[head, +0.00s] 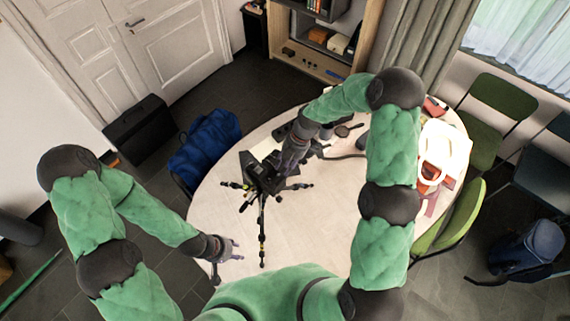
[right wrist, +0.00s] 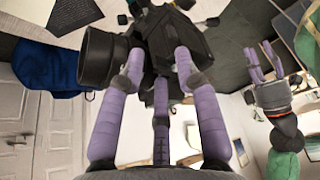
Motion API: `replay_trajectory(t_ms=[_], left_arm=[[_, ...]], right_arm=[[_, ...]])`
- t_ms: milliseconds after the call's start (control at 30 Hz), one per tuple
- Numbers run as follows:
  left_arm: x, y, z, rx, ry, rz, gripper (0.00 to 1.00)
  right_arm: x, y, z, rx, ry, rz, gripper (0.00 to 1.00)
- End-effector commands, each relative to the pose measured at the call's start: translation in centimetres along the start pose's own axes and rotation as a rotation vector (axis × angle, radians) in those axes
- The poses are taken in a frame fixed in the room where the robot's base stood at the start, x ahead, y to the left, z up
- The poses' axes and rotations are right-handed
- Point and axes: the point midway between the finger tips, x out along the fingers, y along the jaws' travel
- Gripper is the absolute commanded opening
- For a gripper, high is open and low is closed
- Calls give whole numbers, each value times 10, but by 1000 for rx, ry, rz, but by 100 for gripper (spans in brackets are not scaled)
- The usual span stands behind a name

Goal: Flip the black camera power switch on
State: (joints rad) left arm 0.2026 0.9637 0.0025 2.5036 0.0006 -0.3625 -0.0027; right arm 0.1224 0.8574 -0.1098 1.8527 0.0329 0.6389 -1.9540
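The black camera (head: 262,172) sits on a small black tripod (head: 262,225) standing on the table. My right gripper (head: 288,163) is right at the camera, on its right side in the head view. In the right wrist view the camera body (right wrist: 178,38) fills the top middle, with its round lens (right wrist: 100,58) to the left. The purple fingers of my right gripper (right wrist: 158,66) are spread apart, close to the camera; I cannot tell whether they touch it. The power switch cannot be made out. My left gripper (head: 232,247) is open and empty near the table's left front edge.
The round pale table (head: 325,215) has bare room right of the tripod. A white and red object (head: 440,150) lies at its right side, and small dark items lie at the back. Green chairs (head: 455,215) stand at right; a blue bag (head: 205,142) is at left.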

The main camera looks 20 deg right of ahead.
Motion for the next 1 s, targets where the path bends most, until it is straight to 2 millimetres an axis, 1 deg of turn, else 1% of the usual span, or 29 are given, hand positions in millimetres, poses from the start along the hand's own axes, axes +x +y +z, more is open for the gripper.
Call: replay_trajectory(t_ms=[167,200,267,300,333,600,733,867,1000], left_arm=[[0,0,0,0,0,0,40],[0,0,0,0,0,0,40],[0,0,0,0,0,0,40],[0,0,0,0,0,0,40],[0,0,0,0,0,0,40],[0,0,0,0,0,0,40],[4,-1,0,0,0,0,40],[12,-4,-1,0,0,0,40],[27,-10,-1,0,0,0,40]], right_arm=[[0,0,0,0,0,0,33],[0,0,0,0,0,0,31],[0,0,0,0,0,0,14],[0,0,0,0,0,0,2],[0,0,0,0,0,0,0],[1,-1,-1,1,1,-3,0],[2,-2,0,15,2,2,0],[3,-3,0,55,2,19,0],[5,-7,1,129,3,48,0]])
